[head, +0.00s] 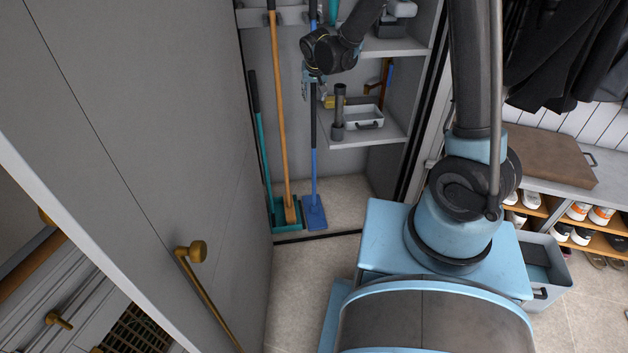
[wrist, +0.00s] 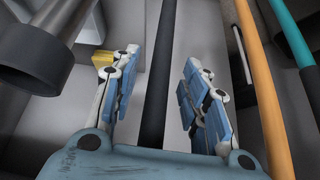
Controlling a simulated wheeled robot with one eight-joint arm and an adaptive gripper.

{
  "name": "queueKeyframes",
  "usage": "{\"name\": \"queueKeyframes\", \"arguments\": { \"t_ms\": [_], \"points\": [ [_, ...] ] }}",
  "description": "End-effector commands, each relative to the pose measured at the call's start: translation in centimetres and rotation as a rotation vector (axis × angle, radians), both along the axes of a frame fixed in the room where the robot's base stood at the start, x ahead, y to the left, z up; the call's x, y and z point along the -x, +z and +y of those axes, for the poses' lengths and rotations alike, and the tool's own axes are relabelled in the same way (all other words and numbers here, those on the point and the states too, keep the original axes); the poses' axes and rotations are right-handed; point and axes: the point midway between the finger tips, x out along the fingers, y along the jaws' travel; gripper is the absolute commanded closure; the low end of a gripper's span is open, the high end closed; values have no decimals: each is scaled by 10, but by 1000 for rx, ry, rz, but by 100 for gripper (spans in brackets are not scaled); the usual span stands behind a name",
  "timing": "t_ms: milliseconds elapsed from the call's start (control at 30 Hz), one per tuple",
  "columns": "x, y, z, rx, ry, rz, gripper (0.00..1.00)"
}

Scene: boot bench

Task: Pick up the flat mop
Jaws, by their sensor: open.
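The flat mop (head: 314,210) stands upright in the open cupboard, its flat blue head on the floor. Its pole is blue lower down with a dark grip above. My gripper (head: 312,78) is at the upper part of this pole. In the wrist view my gripper (wrist: 160,62) is open, and the dark pole of the flat mop (wrist: 156,100) runs between its two blue-padded fingers, with a gap on each side. The fingers are apart and hold nothing. In the head view my wrist partly covers the pole.
A wooden-handled broom (head: 279,110) and a teal-handled tool (head: 261,150) stand close on the left. Shelves on the right hold a grey tray (head: 362,117) and a dark cylinder (head: 338,105). The cupboard door (head: 150,130) stands at the left.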

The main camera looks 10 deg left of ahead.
Motion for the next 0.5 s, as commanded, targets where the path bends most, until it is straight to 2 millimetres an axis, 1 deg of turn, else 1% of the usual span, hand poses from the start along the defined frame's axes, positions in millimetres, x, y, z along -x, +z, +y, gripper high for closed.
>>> {"name": "queueKeyframes", "arguments": {
  "t_ms": [100,200,500],
  "points": [
    [-5,-10,2,0,1,0,59],
    [-8,-15,3,0,1,0,59],
    [-9,-18,4,0,2,0,59]
  ]
}}
